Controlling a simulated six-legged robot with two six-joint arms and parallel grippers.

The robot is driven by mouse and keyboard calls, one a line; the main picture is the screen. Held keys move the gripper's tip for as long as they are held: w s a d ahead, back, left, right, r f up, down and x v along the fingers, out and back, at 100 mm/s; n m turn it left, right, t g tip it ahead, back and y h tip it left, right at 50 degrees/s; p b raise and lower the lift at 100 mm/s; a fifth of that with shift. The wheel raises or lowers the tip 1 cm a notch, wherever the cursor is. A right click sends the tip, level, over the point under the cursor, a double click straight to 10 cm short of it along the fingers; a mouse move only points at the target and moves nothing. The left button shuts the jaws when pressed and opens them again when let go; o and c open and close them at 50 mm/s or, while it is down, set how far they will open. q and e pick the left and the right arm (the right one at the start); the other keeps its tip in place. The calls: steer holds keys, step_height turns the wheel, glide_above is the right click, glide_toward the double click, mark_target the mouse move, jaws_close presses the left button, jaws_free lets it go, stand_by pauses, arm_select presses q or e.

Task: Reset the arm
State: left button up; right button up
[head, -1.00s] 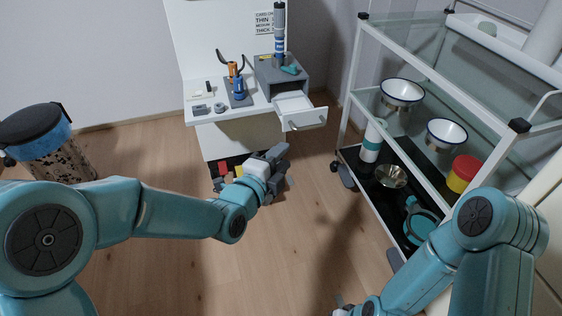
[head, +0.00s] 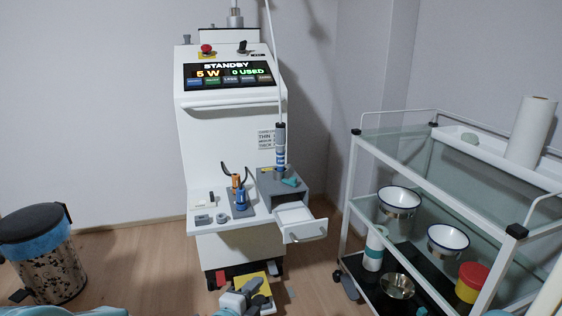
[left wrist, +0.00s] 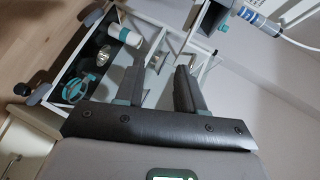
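My left gripper (head: 254,292) is at the bottom centre of the head view, in front of the white machine's base. In the left wrist view its two dark fingers (left wrist: 168,62) stand apart with nothing between them. Only slivers of my teal arms show along the bottom edge of the head view. My right gripper is out of view.
A white machine (head: 225,150) with a STANDBY screen stands ahead, its small drawer (head: 300,222) pulled out. A glass-shelved cart (head: 345,232) with bowls stands at right. A speckled bin (head: 50,270) is at left. Wooden floor (head: 135,270) lies free between bin and machine.

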arm_select(q)
steer(key=s+a+f+n+g+y, duration=0.1)
steer(key=s+a+f+n+g, duration=0.15)
steer(key=f, duration=0.35)
steer(key=s+a+f+n+g+y, duration=0.1)
steer(key=s+a+f+n, duration=0.2)
steer(key=f, duration=0.4)
steer(key=s+a+f+n+g+y, duration=0.1)
steer(key=s+a+f+g, duration=0.1)
steer(key=s+f, duration=0.35)
steer(key=s+f+n+g, duration=0.4)
steer(key=s+n, duration=0.4)
steer(key=s, duration=0.1)
steer(key=s+f+n+g, duration=0.3)
steer(key=s+f+n, duration=0.2)
steer(key=s+n, duration=0.3)
step_height(320, 180, up, 33)
steer(key=s+d+h+p, duration=0.1)
steer(key=s+p, duration=0.1)
steer(key=p, duration=3.1)
steer(key=shift+d+r+g+p, duration=0.2)
steer(key=shift+d+g+p, duration=0.15)
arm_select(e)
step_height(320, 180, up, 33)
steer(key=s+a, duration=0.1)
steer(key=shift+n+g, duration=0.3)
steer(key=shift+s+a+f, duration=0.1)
